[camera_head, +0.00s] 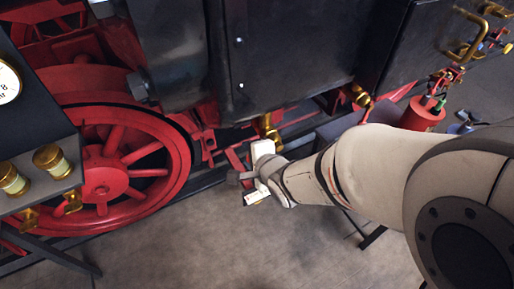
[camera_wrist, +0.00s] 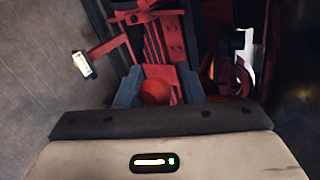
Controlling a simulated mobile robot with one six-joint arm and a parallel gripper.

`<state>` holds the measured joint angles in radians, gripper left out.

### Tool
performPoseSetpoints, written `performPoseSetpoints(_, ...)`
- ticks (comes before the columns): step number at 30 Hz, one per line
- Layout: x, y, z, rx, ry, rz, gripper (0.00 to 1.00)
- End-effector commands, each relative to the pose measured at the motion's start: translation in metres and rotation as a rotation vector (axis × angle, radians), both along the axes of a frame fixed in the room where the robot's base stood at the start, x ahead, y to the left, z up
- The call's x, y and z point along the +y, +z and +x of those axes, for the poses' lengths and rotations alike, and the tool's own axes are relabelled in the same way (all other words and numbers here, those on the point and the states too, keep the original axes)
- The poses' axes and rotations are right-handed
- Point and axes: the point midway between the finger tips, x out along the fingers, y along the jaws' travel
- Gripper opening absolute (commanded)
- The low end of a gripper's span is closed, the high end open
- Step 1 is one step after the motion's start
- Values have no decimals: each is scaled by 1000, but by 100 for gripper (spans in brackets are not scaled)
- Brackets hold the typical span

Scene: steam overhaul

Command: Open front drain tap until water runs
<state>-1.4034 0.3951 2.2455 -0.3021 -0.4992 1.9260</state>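A brass tap (camera_head: 266,130) hangs under the black tank, just behind my gripper (camera_head: 245,180). A second brass tap (camera_head: 360,95) sits farther right along the red frame. I cannot tell from the pictures which is the front one. In the wrist view my gripper's two grey fingers (camera_wrist: 157,92) stand apart, with a red rounded part (camera_wrist: 155,92) seen between them. Whether they touch it cannot be told. My wrist hides much of the area around the fingers in the head view. No running water shows.
A large red spoked wheel (camera_head: 105,185) stands to the left. A small white tag (camera_wrist: 82,65) is near a red bar in the wrist view. A red can (camera_head: 422,114) stands at the right. Brass-capped fittings (camera_head: 50,160) are at the left edge. The floor (camera_head: 240,245) in front is clear.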

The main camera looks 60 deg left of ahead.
Motion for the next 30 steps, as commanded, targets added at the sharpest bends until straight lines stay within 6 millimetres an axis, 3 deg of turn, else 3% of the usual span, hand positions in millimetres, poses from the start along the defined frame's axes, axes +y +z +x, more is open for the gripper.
performPoseSetpoints(5, 0, -1, -2, -1, 5, -2, 48)
performPoseSetpoints(14, -3, -1, -3, -1, 8, -5, 48)
performPoseSetpoints(30, -58, 37, -3, -3, 7, -2, 48)
